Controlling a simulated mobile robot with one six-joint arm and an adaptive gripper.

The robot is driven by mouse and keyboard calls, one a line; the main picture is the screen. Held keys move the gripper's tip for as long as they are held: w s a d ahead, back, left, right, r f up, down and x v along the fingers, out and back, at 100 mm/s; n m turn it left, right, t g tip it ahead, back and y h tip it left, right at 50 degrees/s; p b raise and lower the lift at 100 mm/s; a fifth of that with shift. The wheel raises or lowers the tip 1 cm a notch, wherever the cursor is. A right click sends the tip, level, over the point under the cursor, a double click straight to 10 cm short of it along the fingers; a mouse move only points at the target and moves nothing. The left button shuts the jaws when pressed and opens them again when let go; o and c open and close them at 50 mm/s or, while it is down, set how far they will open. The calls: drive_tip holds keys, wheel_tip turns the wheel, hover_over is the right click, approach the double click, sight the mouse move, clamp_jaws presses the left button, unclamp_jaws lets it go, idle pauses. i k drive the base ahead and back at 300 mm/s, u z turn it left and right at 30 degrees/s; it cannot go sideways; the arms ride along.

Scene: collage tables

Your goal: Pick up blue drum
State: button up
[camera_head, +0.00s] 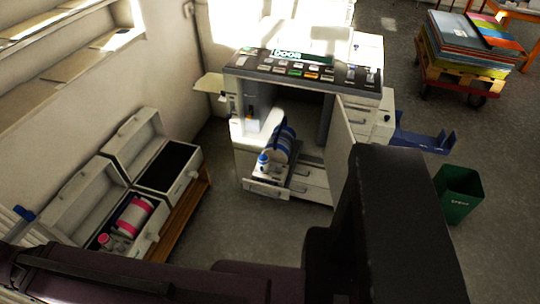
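The blue drum (283,146) is a white cylinder with blue bands. It sits tilted on a pulled-out tray (267,187) in the open front of a large white printer (243,162), near the middle of the view. A smaller blue-capped part (263,160) is beside it on the tray. My dark arm crosses the lower part of the view and rises at the right, in front of the printer. My gripper cannot be made out in this view, so nothing shows of what it holds.
At left, open white cases stand on a wooden bench (192,207); one case (163,232) holds a pink-banded drum (133,216). The printer's open door (340,138) stands right of the drum. A green bin (458,193) and loaded cart (462,80) are at right. Floor before the bench is clear.

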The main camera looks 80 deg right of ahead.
sight(281, 147)
drive_tip(key=i, duration=0.65)
drive_tip(key=z, duration=0.1)
drive_tip(key=k, duration=0.15)
drive_tip(key=z, duration=3.25)
drive_tip(key=i, duration=0.15)
drive_tip(key=u, duration=0.05)
